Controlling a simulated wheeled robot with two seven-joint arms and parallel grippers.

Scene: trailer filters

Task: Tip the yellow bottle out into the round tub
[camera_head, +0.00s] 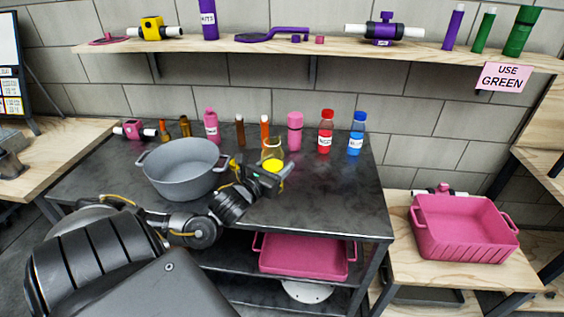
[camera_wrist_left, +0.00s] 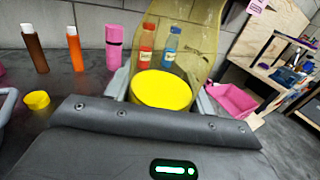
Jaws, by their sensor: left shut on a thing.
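The yellow bottle (camera_head: 272,150) is see-through, with bright yellow contents low inside. It is over the dark table, right of the round tub. My left gripper (camera_head: 268,174) is shut on it. In the left wrist view the bottle (camera_wrist_left: 180,50) stands between the two grey fingers, with the yellow contents (camera_wrist_left: 160,90) at finger height. It looks roughly upright; whether it touches the table I cannot tell. The round tub (camera_head: 172,178) is a grey two-handled pot on the table's left part; its visible inside looks empty. My right gripper is not in view.
A small yellow cap (camera_wrist_left: 37,100) lies on the table between tub and bottle. Behind stand several bottles, including a pink one (camera_head: 295,132), a red one (camera_head: 326,133) and a blue one (camera_head: 357,135). The table's right front is clear. A pink crate (camera_head: 465,240) stands at right.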

